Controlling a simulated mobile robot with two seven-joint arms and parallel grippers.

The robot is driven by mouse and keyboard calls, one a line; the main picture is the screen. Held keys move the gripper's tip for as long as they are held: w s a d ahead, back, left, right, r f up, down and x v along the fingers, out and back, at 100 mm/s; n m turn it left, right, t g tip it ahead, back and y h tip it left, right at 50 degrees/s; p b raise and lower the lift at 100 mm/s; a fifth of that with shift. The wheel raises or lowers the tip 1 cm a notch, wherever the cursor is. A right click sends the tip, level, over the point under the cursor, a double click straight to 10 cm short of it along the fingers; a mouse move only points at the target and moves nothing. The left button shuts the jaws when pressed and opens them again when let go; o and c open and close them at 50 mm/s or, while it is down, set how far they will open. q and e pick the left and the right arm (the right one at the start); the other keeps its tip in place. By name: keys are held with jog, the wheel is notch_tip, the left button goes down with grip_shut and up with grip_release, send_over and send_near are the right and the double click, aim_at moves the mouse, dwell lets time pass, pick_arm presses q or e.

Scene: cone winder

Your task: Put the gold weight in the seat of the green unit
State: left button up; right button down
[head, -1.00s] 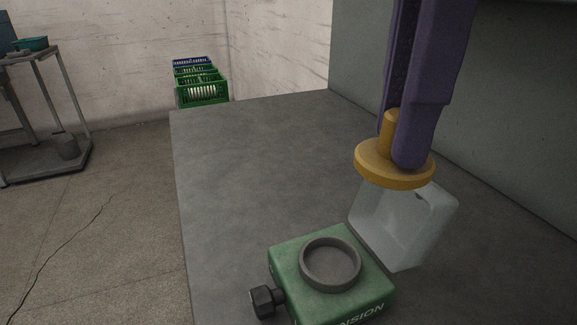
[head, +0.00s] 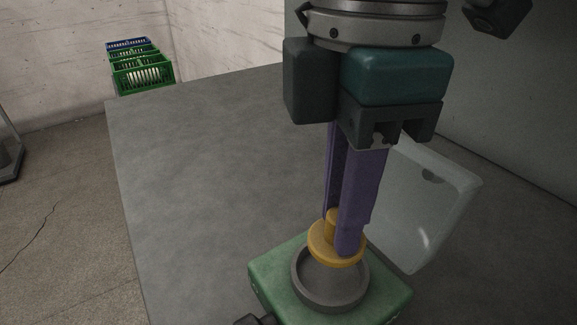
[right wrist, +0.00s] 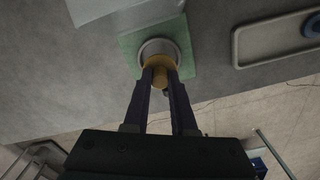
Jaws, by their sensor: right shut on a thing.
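The gold weight (head: 322,246) is a flanged disc with a knob on top. My right gripper (head: 344,238) is shut on its knob and holds it upright. The green unit (head: 268,284) stands on the grey table and has a round grey cup-like seat (head: 300,292) on top. In the head view the weight overlaps the far part of the seat; whether it touches the seat I cannot tell. In the right wrist view the gold weight (right wrist: 160,62) sits between the fingertips (right wrist: 161,75), in front of the seat (right wrist: 150,46) and the green unit (right wrist: 127,42). My left gripper is not in view.
A clear tilted cover (head: 430,205) stands right behind the green unit. A dark knob (head: 255,320) sticks out at the unit's left. The grey table (head: 190,160) is bare to the left. In the right wrist view a tray (right wrist: 280,45) lies to the right.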

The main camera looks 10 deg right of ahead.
aim_at(329, 276)
notch_tip(329, 276, down, 5)
jog(key=shift+b, duration=0.45)
jog(key=shift+f, duration=0.1)
jog(key=c, duration=1)
grip_release()
notch_tip(329, 276, up, 12)
jog(key=shift+r+p, duration=0.15)
jog(key=shift+p, duration=1)
